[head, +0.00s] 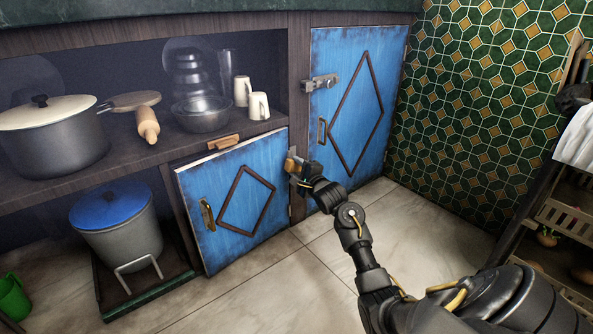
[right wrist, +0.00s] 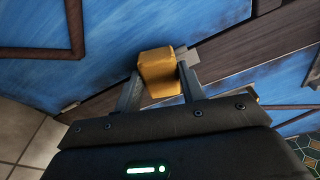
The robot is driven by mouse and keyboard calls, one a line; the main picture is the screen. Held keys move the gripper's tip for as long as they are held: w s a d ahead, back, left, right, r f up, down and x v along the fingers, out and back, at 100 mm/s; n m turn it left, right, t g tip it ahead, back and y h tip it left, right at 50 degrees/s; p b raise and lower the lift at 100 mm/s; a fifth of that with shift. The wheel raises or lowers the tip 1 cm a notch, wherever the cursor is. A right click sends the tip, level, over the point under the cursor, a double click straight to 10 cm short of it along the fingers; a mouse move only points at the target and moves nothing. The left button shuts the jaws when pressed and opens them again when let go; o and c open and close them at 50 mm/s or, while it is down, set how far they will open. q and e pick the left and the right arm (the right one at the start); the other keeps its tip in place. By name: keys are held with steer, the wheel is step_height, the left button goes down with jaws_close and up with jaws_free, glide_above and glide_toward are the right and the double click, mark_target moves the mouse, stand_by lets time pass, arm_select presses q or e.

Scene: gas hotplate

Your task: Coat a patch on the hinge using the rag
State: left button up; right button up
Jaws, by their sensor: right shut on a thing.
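The rag, a folded yellow-orange block, is between the fingers of my right gripper (head: 296,170); the rag also shows in the right wrist view (right wrist: 159,73). My right gripper (right wrist: 160,88) is shut on it, at the right edge of the lower blue door (head: 225,240). The hinge (head: 293,153), a grey metal piece, shows at that edge, partly hidden by the gripper and rag. A grey metal piece (right wrist: 194,56) shows just beyond the rag in the right wrist view. I cannot tell whether rag and hinge touch. My left gripper is not in view.
The lower door stands ajar. A taller blue door (head: 375,80) with a latch (head: 320,83) is to the right. The shelf holds a pot (head: 55,150), rolling pin (head: 147,122) and glass bowl (head: 202,115). A slatted rack (head: 565,220) stands far right. The tiled floor (head: 270,290) is clear.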

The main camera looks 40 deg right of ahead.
steer(key=shift+w, duration=0.8)
steer(key=shift+s+d+r+p, duration=0.1)
steer(key=shift+d+r+p, duration=0.05)
steer(key=shift+d+p, duration=0.8)
steer(key=shift+s+d, duration=0.1)
steer(key=shift+d, duration=0.95)
steer(key=shift+p, duration=0.3)
steer(key=shift+r+p, duration=0.5)
steer(key=shift+p, duration=0.6)
steer(key=shift+f, duration=0.1)
